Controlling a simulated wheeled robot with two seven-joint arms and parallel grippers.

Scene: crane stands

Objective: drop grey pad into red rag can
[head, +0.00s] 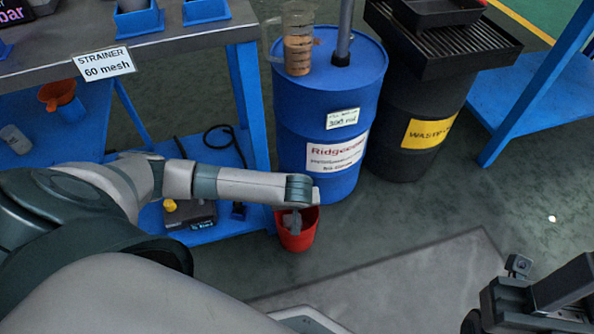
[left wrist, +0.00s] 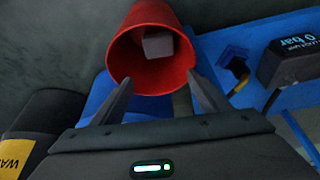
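The red rag can (head: 296,238) stands on the floor in front of the blue drum, and it also shows in the left wrist view (left wrist: 125,60), mouth toward the camera. The grey pad (left wrist: 158,45) shows inside the can's mouth, apart from my fingers; I cannot tell whether it rests on the bottom. My left gripper (left wrist: 160,78) is open, its two fingers spread at the near side of the rim with nothing between them. In the head view it points down over the can, mostly hidden by the wrist. My right gripper (head: 525,295) is at the lower right, its fingers not clear.
A blue drum (head: 300,110) with a measuring jug (head: 298,42) on top stands behind the can. A dark waste drum (head: 395,130) is right of it. A blue-legged bench (head: 180,45) with a lower shelf is at left.

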